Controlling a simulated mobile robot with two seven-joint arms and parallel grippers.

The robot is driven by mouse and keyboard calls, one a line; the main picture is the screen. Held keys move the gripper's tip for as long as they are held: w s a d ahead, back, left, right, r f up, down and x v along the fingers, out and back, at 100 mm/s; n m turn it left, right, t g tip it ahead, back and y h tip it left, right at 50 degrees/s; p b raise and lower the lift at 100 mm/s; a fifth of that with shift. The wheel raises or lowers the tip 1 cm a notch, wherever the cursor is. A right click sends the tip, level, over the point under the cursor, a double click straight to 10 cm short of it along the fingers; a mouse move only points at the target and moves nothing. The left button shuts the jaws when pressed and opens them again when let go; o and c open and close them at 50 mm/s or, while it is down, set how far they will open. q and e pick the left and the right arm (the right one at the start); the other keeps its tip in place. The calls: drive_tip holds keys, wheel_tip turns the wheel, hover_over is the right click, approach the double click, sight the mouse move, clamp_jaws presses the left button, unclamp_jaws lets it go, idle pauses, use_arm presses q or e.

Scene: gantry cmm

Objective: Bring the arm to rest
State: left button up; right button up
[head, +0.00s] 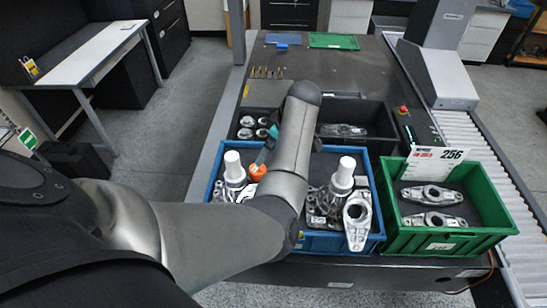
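My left arm comes in from the left, bends over the blue crate (375,231), and its forearm runs up and away over the grey table (355,62). The forearm ends in a rounded joint near the dark bins. My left gripper is not visible; it may be hidden behind the forearm. My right arm and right gripper are out of view.
The blue crate holds metal parts with white tops (341,177). A green crate (460,237) with metal parts and a "256" card (452,155) stands right of it. Dark bins (360,115) lie behind. A grey gantry column (437,60) and roller conveyor (482,145) are at right.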

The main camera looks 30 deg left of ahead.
use_arm(q)
drive_tip(key=shift+a, duration=0.15)
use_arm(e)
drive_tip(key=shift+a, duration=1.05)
use_arm(q)
drive_tip(key=s+a+f+m+t, duration=0.1)
drive_tip(key=s+f+m, duration=0.25)
drive_tip(key=s, duration=0.25)
drive_tip(key=s+d+r+m+t+h, duration=0.2)
drive_tip(key=s+d+m+h, duration=0.3)
drive_tip(key=s+d+m, duration=1.35)
wheel_tip(320, 180, down, 34)
drive_tip(key=s+a+n+b, duration=0.2)
drive_tip(key=s+b, duration=0.1)
drive_tip(key=b, duration=0.9)
drive_tip(key=s+a+f+g+b, duration=0.1)
drive_tip(key=s+f+b, duration=0.5)
drive_tip(key=f, duration=0.7)
drive_tip(key=s+a+f+g+b, duration=0.1)
drive_tip(key=s+f+b, duration=0.5)
drive_tip(key=s+f, duration=0.3)
wheel_tip(320, 180, down, 4)
drive_tip(key=shift+s+a+f, duration=0.1)
drive_tip(key=shift+s+a, duration=0.1)
drive_tip(key=shift+a, duration=0.1)
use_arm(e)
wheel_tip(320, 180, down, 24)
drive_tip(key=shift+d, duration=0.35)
